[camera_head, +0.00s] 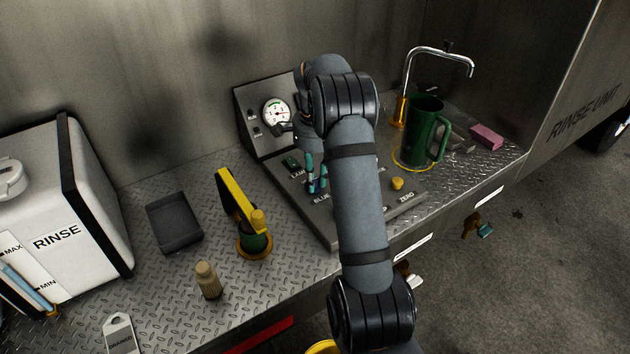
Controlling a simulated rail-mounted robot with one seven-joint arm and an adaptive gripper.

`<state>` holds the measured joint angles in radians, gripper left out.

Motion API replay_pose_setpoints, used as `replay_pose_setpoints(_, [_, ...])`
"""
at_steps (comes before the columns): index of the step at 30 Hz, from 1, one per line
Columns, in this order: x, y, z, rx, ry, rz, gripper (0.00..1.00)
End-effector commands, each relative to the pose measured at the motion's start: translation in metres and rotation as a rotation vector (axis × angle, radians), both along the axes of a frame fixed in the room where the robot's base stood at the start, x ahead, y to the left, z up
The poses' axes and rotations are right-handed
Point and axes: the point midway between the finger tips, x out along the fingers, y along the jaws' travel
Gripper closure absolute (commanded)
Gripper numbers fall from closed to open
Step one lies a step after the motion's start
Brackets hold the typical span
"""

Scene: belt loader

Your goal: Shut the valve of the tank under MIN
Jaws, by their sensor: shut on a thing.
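A white tank marked RINSE (70,215) stands at the left, with MAX and MIN marks beside a bluish sight tube (28,288); I cannot tell the liquid level. Under the bench's front edge are a brass valve with a blue handle (485,231) and one with a white handle (415,282), partly hidden by my arm. My gripper (317,180) points down over the grey control panel (320,217), near the BLUE label. Its teal fingertips are close together on a small part of the panel; what lies between them is hidden.
The panel has a round gauge (276,113) and a yellow button (398,183). A green mug (423,132) stands under a tap (437,52). A yellow-handled thing (238,205), a small bottle (208,280) and a black tray (174,221) stand on the bench.

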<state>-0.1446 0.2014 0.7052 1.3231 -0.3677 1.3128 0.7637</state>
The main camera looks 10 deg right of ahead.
Motion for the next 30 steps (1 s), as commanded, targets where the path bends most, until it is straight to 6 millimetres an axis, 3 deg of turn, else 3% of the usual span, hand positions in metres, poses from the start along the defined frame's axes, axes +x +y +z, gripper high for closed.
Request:
replay_pose_setpoints(20, [0.0004, -0.0001, 0.0008, 0.001, -0.002, -0.065, 1.00])
replay_pose_setpoints(21, [0.0004, -0.0001, 0.0008, 0.001, -0.002, -0.065, 0.80])
replay_pose_setpoints(30, [0.0001, 0.0002, 0.0004, 0.000, -0.001, -0.062, 0.62])
